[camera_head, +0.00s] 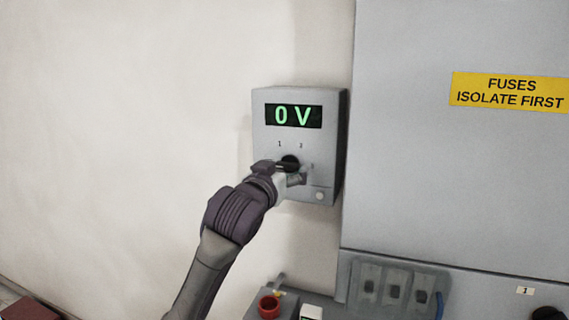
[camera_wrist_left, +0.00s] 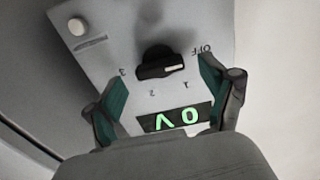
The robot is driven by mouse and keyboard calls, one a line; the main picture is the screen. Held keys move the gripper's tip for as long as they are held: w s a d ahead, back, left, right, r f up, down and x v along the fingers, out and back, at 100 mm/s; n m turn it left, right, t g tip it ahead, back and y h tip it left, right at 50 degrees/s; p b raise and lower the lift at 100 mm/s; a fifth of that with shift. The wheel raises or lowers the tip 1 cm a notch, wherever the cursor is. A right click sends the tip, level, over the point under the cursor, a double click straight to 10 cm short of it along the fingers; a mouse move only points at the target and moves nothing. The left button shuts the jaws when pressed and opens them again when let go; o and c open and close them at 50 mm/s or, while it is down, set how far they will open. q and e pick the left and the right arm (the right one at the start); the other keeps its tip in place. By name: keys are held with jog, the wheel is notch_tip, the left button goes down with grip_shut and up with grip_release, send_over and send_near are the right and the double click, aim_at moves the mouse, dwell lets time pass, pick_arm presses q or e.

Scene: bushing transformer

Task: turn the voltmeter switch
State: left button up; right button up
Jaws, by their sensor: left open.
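The voltmeter (camera_head: 262,138) is a grey wall box with a green display (camera_head: 294,116) reading 0 V. Its black rotary switch (camera_head: 290,160) is partly hidden behind my left gripper (camera_head: 290,173). In the left wrist view the box appears upside down, and the switch (camera_wrist_left: 158,66) shows a pale pointer directed to the picture's right, around the OFF and 1 marks. Marks 2 and 3 also show. My left gripper (camera_wrist_left: 162,71) is open, with one green-padded finger on each side of the switch and visible gaps to it. My right gripper is not in view.
A large grey cabinet (camera_head: 420,180) with a yellow FUSES ISOLATE FIRST label (camera_head: 509,92) stands right of the voltmeter. Below are a red round part (camera_head: 269,306) and a fuse block (camera_head: 395,291). The pale wall (camera_head: 120,120) on the left is clear.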

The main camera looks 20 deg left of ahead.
pick_arm(q)
jog(key=shift+w, duration=0.55)
jog(key=c, duration=1.2)
jog(key=shift+o, duration=0.2)
